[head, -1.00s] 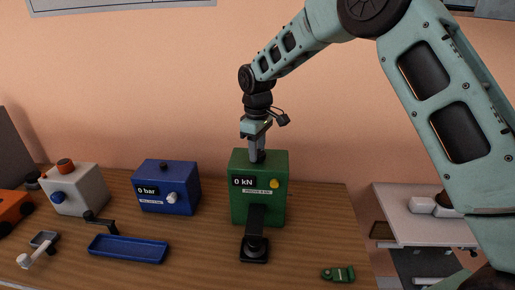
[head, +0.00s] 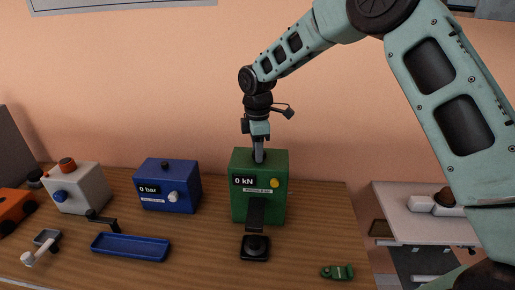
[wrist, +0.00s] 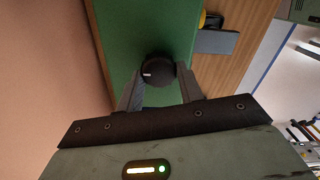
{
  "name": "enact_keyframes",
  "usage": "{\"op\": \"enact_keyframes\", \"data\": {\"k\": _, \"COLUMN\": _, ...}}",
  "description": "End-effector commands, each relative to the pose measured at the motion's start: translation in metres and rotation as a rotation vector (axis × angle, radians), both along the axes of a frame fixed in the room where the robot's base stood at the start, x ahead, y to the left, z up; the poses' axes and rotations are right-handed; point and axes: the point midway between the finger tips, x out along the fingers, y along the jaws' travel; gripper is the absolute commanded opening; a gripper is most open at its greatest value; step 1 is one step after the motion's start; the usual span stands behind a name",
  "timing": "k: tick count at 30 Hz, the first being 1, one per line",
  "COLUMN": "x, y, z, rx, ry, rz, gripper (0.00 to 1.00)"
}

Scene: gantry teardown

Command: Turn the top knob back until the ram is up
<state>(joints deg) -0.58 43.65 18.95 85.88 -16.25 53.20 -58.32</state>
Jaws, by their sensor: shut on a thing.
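The green press box (head: 250,190) stands on the wooden bench, its display reading 0 kN, with a yellow button (head: 275,183) on its front. A black arm-like part juts from its front, above a square black base (head: 255,247); a dark gap shows between them. The black round top knob (wrist: 156,72) with a white mark sits on the green top in the wrist view. My gripper (head: 258,157) points down over the box, its fingers shut on the knob from both sides. In the head view the fingers mostly hide the knob.
A blue box (head: 168,188) reading 0 bar and a white box (head: 75,190) stand to the left. A blue tray (head: 130,247) lies in front of them. A small green part (head: 338,272) lies at the bench's front right. A pale side table (head: 415,222) stands further right.

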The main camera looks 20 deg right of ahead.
Motion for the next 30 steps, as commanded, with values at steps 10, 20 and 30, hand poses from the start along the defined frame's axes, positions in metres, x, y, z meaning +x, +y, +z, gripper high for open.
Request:
{"op": "enact_keyframes", "data": {"k": 10, "x": 0.001, "y": 0.0, "z": 0.001, "rx": 0.0, "ry": -0.004, "rz": 0.012, "gripper": 0.14}}
{"op": "enact_keyframes", "data": {"k": 20, "x": 0.001, "y": 0.0, "z": 0.001, "rx": 0.0, "ry": -0.002, "rz": 0.011, "gripper": 0.59}}
{"op": "enact_keyframes", "data": {"k": 30, "x": 0.001, "y": 0.0, "z": 0.014, "rx": 0.0, "ry": -0.005, "rz": 0.009, "gripper": 0.59}}
